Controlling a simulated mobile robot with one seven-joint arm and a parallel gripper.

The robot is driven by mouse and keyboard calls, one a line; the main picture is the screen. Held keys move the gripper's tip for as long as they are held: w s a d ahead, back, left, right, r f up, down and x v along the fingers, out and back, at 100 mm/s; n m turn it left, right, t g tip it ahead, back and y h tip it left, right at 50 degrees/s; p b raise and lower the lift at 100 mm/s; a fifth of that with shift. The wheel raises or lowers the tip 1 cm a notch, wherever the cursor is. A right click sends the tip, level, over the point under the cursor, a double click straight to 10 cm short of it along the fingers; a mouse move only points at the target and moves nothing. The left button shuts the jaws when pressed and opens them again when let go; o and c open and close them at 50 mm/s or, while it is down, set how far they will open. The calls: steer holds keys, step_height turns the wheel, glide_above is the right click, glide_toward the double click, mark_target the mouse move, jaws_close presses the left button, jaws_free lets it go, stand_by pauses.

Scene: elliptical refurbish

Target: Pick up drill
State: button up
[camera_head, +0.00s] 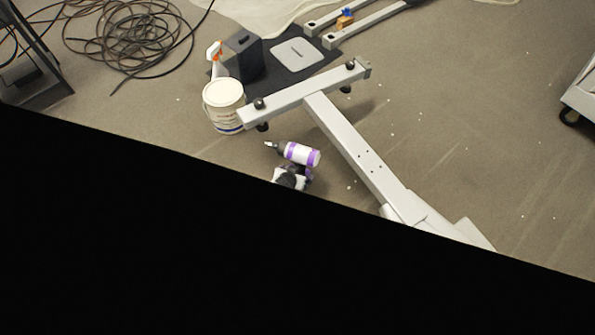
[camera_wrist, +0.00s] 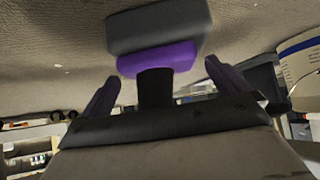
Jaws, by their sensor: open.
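The drill (camera_head: 301,154) is white with purple bands, with a dark front end and a pale tip toward the left, in the middle of the head view. In the wrist view its dark grey base, purple band and black handle (camera_wrist: 155,87) show; the rest is hidden by the dark part at the bottom. My gripper (camera_wrist: 165,82) is open, with one purplish finger on each side of the handle and gaps between.
A grey metal frame (camera_head: 350,142) stands just right of and behind the drill. A white bucket (camera_head: 223,98), a spray bottle (camera_head: 216,62) and a black box (camera_head: 244,58) stand behind left. Cables (camera_head: 130,35) lie farther back. Open floor lies at right; black covers the lower head view.

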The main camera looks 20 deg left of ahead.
steer(key=shift+w+f, duration=0.35)
steer(key=shift+f, duration=0.05)
steer(key=shift+r, duration=0.1)
steer(key=c, duration=1.5)
steer(key=shift+r, duration=0.1)
step_height(320, 180, up, 20)
steer(key=p, duration=0.9)
